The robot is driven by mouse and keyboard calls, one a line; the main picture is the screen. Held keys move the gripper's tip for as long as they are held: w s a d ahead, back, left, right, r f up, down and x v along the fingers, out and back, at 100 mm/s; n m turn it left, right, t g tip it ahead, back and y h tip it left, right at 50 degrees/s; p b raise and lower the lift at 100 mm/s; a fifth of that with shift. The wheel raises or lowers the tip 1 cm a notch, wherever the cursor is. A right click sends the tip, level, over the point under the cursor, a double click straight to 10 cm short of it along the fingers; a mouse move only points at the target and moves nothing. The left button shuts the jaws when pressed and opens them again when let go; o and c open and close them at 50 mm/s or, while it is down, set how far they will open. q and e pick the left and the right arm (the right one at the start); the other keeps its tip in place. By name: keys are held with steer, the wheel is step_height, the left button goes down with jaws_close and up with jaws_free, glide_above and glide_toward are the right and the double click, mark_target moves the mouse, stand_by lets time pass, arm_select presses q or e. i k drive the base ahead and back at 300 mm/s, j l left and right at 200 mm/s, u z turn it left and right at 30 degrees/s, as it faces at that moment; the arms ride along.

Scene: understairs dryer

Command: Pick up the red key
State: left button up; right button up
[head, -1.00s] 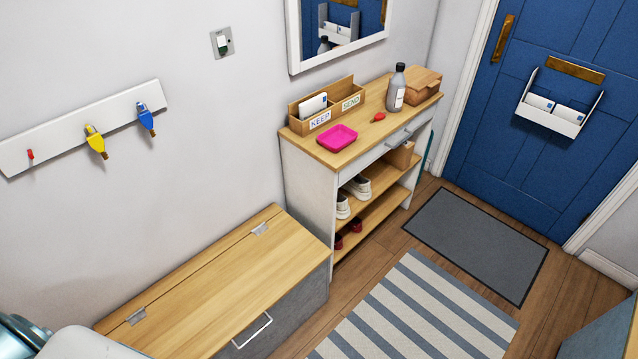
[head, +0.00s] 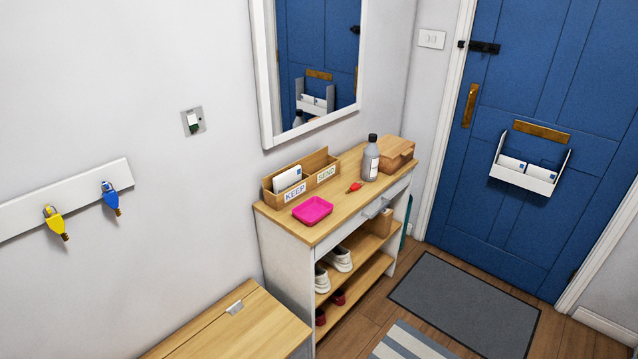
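A small red object (head: 354,187), which looks like the red key, lies on the wooden top of the shoe cabinet (head: 337,225). It sits between the pink tray (head: 312,210) and the grey bottle (head: 370,158). A yellow key (head: 55,222) and a blue key (head: 110,198) hang on the white wall rail (head: 70,196). Neither of my grippers shows in the head view.
A letter box marked KEEP and SEND (head: 300,175) stands along the wall on the cabinet top, with a wooden box (head: 396,152) at the far end. A wooden-topped bench (head: 235,330) stands at the near left.

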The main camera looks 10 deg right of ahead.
mark_target(355, 186)
steer(key=i+l+u, duration=0.15)
steer(key=l, duration=0.2)
steer(key=i+l+u, duration=0.15)
steer(key=l, duration=0.25)
steer(key=i+l+u, duration=0.15)
steer(key=l, duration=0.25)
steer(key=i+l+u, duration=0.15)
steer(key=l, duration=0.25)
steer(key=i+l+u, duration=0.2)
steer(key=l, duration=0.2)
steer(key=k, duration=0.05)
